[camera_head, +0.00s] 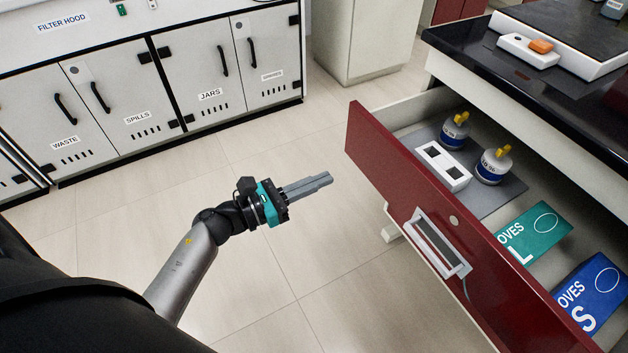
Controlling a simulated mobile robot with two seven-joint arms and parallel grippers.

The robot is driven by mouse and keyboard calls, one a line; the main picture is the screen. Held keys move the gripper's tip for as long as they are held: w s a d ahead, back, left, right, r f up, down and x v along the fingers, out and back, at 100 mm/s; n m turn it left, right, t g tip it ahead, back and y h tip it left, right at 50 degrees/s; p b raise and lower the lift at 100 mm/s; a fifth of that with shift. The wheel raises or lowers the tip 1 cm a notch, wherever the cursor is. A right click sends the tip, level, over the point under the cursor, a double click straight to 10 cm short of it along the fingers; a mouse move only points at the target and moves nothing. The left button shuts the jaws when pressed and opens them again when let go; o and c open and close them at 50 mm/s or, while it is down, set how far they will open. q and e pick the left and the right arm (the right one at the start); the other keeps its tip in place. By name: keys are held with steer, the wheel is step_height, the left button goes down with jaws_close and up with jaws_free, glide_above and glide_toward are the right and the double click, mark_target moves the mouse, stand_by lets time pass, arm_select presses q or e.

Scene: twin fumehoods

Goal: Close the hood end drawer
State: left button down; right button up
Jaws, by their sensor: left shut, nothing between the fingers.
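A drawer with a dark red front (388,165) stands open at the right, under a black bench top. Its front carries a pale recessed handle (438,243) and a small round lock. Inside lie a grey mat, two small canisters with yellow valves (494,165), a white socket block (443,166), and green (537,232) and blue (592,292) glove boxes. My left gripper (328,179) is shut and empty, over the floor to the left of the drawer front, apart from it. Its fingers point right toward the front. My right gripper is not in view.
The black bench top (480,60) overhangs the drawer and holds a white tray and a small white box with an orange item (541,46). Filter hood cabinets (105,90) line the back left. Bare tiled floor (280,130) lies between.

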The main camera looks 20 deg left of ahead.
mark_target(374, 158)
arm_select(q)
steer(key=b+x, duration=0.1)
steer(key=x, duration=0.8)
steer(key=shift+w+d, duration=0.3)
steer(key=shift+w, duration=0.15)
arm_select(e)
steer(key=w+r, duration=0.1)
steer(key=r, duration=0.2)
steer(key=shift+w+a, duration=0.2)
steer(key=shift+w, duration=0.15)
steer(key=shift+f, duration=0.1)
